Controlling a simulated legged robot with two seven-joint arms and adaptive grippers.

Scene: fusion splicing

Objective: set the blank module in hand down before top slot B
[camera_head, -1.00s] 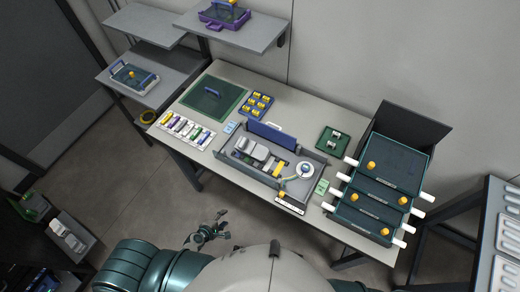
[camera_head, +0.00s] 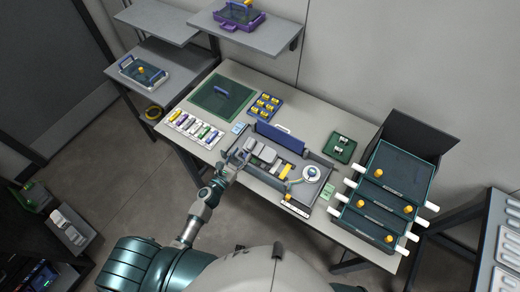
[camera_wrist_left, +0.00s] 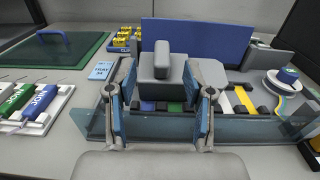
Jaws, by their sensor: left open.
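My left gripper (camera_head: 234,158) reaches the left end of the grey splice tray (camera_head: 265,182). In the left wrist view its two fingers (camera_wrist_left: 158,108) are apart and open. A grey blank module (camera_wrist_left: 160,68) with a raised block on top stands between and beyond the fingertips, in the tray. I cannot tell whether the fingers touch it. Grey modules (camera_head: 266,153) also sit in a row in the tray in the head view, partly hidden by my gripper. Slot letters are not readable. My right gripper is not in view.
The tray has a raised blue panel (camera_wrist_left: 195,42) at the back and a clear front wall (camera_wrist_left: 255,130). A white reel (camera_head: 311,174) sits at its right. A rack of coloured modules (camera_head: 193,129) and a green mat (camera_head: 222,100) lie left. Dark green drawers (camera_head: 390,190) stand right.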

